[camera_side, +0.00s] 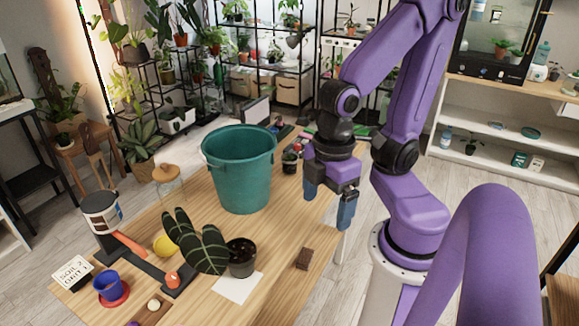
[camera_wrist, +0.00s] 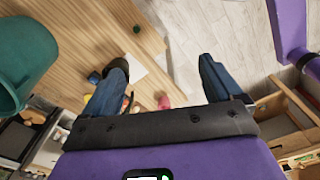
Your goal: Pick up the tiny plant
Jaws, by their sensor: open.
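A tiny plant in a small dark pot (camera_side: 290,161) stands on the wooden table, just right of the teal bucket in the side view. My gripper (camera_side: 328,210) points down over the table's right edge, open and empty, to the right of this pot and apart from it. In the wrist view my gripper (camera_wrist: 160,78) has its two fingers wide apart, with table and floor between them. A dark round thing (camera_wrist: 118,68) shows beside the left finger, partly hidden; I cannot tell for certain whether it is the tiny plant's pot.
The teal bucket (camera_side: 239,180) stands close left of the tiny plant. A broad-leaved plant in a dark pot (camera_side: 242,262) is nearer the camera, by a white sheet (camera_side: 238,289). A brown block (camera_side: 303,259) lies near the right edge. The table between block and bucket is clear.

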